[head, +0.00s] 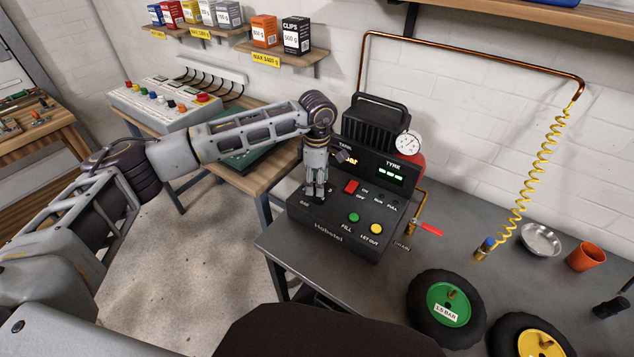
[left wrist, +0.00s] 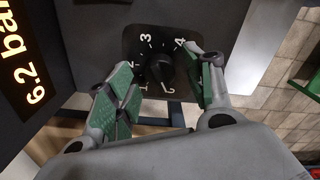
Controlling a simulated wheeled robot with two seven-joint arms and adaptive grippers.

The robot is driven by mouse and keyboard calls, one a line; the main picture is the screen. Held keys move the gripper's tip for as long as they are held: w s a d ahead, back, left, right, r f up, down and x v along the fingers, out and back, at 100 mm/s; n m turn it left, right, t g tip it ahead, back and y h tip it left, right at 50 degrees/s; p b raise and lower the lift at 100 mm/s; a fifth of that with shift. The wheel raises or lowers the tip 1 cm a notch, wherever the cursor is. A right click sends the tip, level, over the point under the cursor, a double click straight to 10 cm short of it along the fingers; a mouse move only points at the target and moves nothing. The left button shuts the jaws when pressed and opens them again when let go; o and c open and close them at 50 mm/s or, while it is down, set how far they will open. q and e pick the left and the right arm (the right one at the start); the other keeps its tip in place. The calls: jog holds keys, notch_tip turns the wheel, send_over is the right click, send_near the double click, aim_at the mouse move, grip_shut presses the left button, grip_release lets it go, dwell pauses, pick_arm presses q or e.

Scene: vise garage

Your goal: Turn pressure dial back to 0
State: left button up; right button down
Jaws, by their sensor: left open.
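The pressure dial (left wrist: 160,68) is a black round knob on a dark plate in the left wrist view. The numbers 1, 2, 3 and 4 show around it; I cannot read clearly where its pointer stands. My left gripper (left wrist: 157,66) is open, with green-padded fingers on either side of the knob; whether they touch it I cannot tell. In the head view the left gripper (head: 316,190) points down over the left end of the black compressor panel (head: 345,235) and hides the dial. A display (left wrist: 30,75) reads 6.2 bar. My right gripper is not in view.
The panel has a red switch (head: 351,186), a green FILL button (head: 353,217) and a yellow LET OUT button (head: 376,229). A red-handled drain valve (head: 428,229) sticks out at right. Wheels, a metal bowl (head: 540,240) and an orange cup (head: 585,257) stand farther right.

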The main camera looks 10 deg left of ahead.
pick_arm(q)
notch_tip(320, 180, up, 11)
dwell(0.6)
dwell(0.5)
